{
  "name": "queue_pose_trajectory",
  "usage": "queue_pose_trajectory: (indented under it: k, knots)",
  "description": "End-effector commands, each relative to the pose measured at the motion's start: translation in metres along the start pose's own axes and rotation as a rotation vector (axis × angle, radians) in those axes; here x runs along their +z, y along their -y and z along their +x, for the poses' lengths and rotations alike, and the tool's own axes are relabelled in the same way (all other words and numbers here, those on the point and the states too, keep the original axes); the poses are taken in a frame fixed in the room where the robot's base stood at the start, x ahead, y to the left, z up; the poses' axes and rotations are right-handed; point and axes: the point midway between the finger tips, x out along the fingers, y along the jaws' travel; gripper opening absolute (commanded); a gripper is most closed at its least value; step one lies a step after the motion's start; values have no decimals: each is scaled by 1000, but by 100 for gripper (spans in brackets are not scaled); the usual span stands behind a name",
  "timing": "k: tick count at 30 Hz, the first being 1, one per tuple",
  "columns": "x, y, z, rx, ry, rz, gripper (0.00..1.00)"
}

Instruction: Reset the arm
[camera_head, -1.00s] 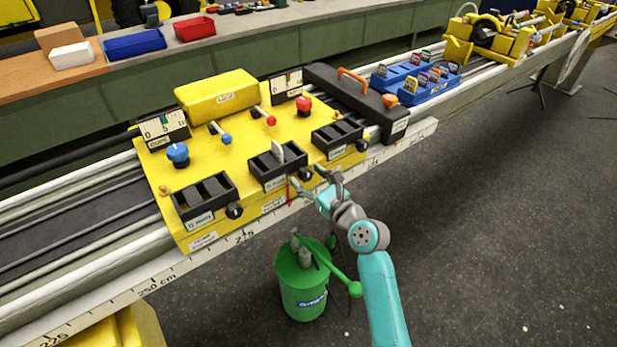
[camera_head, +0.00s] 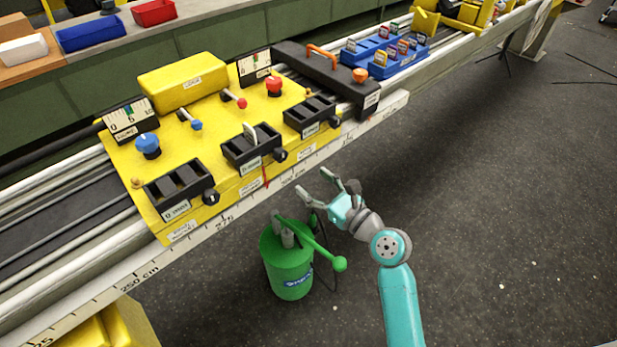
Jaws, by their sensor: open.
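My gripper (camera_head: 314,184) is open and empty, with its two grey fingers apart. It hangs over the dark floor just in front of the bench edge, right of the green pump canister and below the yellow fixture. My teal arm (camera_head: 398,300) rises from the bottom right of the view to the gripper. The yellow fixture (camera_head: 225,110) sits on the rail with three black slotted holders along its front. The middle holder (camera_head: 245,152) has a light grey piece standing up in it. The left holder (camera_head: 165,190) has dark grey blocks in it.
The green canister (camera_head: 288,268) with a lever handle stands close left of my gripper. A blue tray (camera_head: 412,58) of coloured tags and a black case (camera_head: 330,72) with an orange handle lie farther along the rail. The floor (camera_head: 500,200) to the right is clear.

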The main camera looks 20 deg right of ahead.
Motion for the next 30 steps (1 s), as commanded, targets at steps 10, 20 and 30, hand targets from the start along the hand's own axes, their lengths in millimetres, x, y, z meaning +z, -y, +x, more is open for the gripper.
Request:
queue_pose_trajectory:
  k: [10,20,30]
  knots:
    - [0,0,0,0,0,1,68]
    - [-21,-11,-16,-28,-40,-102,68]
    - [-91,-59,-105,-101,-247,-708,68]
